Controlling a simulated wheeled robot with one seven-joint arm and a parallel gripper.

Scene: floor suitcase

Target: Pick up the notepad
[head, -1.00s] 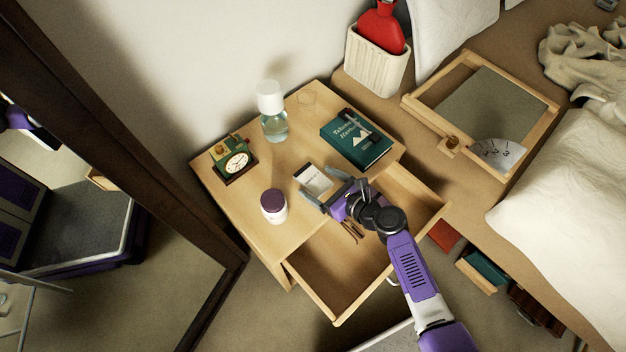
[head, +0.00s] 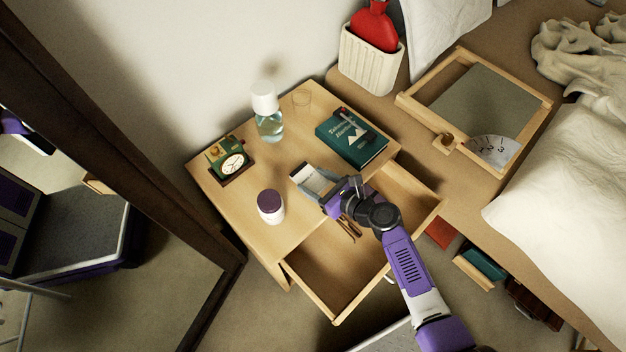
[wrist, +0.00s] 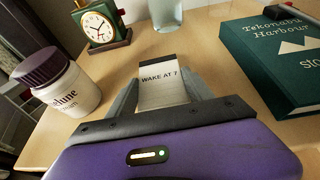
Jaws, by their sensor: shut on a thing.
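The notepad (head: 311,178) is a small white pad with a dark top band, over the nightstand top near its front edge. In the wrist view the notepad (wrist: 163,85) reads "WAKE AT 7" and sits between the two grey fingers. My gripper (head: 325,188) is shut on the notepad's near part, one finger along each side; it also shows in the wrist view (wrist: 164,98). The pad's lower end is hidden by my gripper's body. I cannot tell whether the pad is clear of the wood or still touching it.
A white jar with a purple lid (head: 270,206) stands left of the pad. A green book (head: 352,138) lies to the right, with a pen on it. A clock (head: 231,165) and a bottle (head: 267,115) stand behind. The open drawer (head: 330,275) is below my arm.

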